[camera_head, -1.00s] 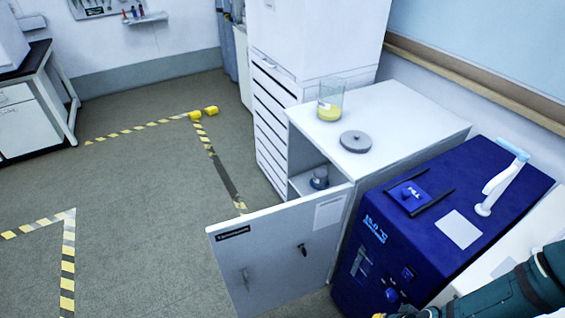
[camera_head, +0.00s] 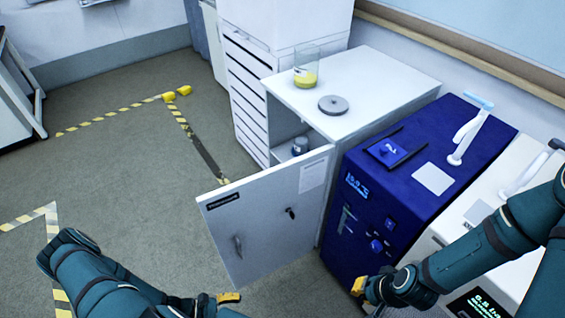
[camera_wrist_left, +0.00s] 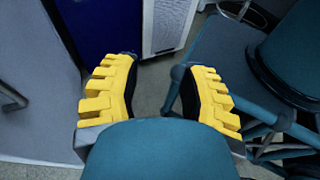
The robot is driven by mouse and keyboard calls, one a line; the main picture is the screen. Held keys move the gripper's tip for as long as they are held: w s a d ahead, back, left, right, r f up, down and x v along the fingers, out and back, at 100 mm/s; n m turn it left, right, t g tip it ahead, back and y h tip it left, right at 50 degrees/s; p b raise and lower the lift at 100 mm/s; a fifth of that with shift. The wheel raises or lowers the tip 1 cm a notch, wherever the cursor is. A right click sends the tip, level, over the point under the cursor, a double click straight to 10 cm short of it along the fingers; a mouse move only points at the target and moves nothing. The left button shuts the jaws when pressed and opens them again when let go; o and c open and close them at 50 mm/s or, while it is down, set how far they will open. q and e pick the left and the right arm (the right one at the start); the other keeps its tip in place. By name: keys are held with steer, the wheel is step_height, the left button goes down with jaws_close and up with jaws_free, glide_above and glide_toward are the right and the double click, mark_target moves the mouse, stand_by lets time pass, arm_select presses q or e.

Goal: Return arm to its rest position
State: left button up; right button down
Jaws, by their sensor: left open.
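Both of my arms are in the head view. My left arm comes in at the lower left, with its left gripper (camera_head: 215,303) at the bottom edge, below the open cabinet door. In the left wrist view the left gripper's yellow fingers (camera_wrist_left: 158,85) are spread apart with nothing between them. My right arm reaches in from the right edge over the white unit. Its right gripper (camera_head: 364,287) is low in front of the blue unit, with yellow fingertips showing. I cannot tell whether the right gripper is open.
A white cabinet (camera_head: 375,85) has its door (camera_head: 265,225) swung open and a small container (camera_head: 299,146) inside. On top are a glass beaker (camera_head: 306,76) with yellow contents and a grey disc (camera_head: 333,105). A blue unit (camera_head: 415,180) stands beside it.

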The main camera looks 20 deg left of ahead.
arm_select(q)
steer(key=w+d+r+m+g+y, duration=0.2)
steer(key=w+d+r+m+y, duration=0.3)
steer(key=r+m, duration=0.3)
steer(key=w+d+r+m+g+y, duration=0.3)
steer(key=w+d+r+m, duration=0.3)
steer(key=m, duration=0.7)
step_height(320, 180, up, 3)
steer(key=shift+d+r+y, duration=0.1)
steer(key=shift+d+y, duration=0.8)
steer(key=shift+d, duration=0.05)
